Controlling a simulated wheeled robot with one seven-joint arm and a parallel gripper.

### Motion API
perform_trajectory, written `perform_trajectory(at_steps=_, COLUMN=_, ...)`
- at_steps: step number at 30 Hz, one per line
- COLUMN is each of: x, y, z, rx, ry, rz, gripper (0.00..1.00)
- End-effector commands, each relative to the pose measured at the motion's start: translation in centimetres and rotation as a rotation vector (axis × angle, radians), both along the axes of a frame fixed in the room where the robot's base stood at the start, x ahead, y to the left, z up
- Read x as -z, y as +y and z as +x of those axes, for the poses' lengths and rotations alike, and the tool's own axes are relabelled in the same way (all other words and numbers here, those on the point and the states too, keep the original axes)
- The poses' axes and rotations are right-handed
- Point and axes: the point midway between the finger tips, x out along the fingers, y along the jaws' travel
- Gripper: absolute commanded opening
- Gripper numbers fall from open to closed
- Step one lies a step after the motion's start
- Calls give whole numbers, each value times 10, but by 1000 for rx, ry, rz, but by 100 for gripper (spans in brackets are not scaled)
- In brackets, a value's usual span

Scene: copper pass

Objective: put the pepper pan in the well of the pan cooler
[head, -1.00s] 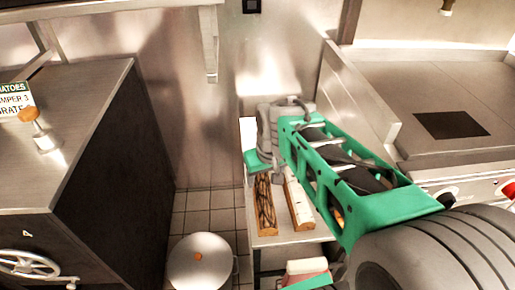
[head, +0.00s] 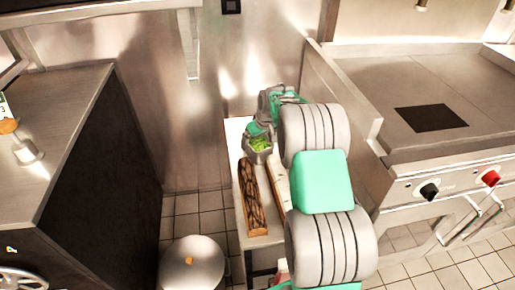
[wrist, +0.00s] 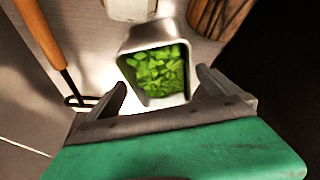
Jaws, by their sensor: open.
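The pepper pan, a small metal pan of chopped green pepper, stands on the narrow steel table in the head view (head: 258,157). In the wrist view the pan (wrist: 128,42) lies in front of my gripper (wrist: 160,80), its near end between the spread fingertips. My gripper is open; I cannot tell whether either finger touches the pan. In the head view the gripper is small and partly hidden by my wrist, just beside the pan. I cannot make out the pan cooler or its well.
A dark-patterned wooden block (head: 252,195) and a paler one lie on the table (head: 262,241). A lidded steel pot (head: 192,268) stands at lower left. A dark-sided counter (head: 75,120) is left, a griddle range (head: 385,80) right.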

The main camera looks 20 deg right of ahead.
Motion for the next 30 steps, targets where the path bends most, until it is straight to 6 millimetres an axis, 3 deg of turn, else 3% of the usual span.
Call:
perform_trajectory(at_steps=26, x=4, y=0, z=0, rx=0, ry=0, rz=0, gripper=100)
perform_trajectory(at_steps=30, x=4, y=0, z=0, rx=0, ry=0, rz=0, gripper=89)
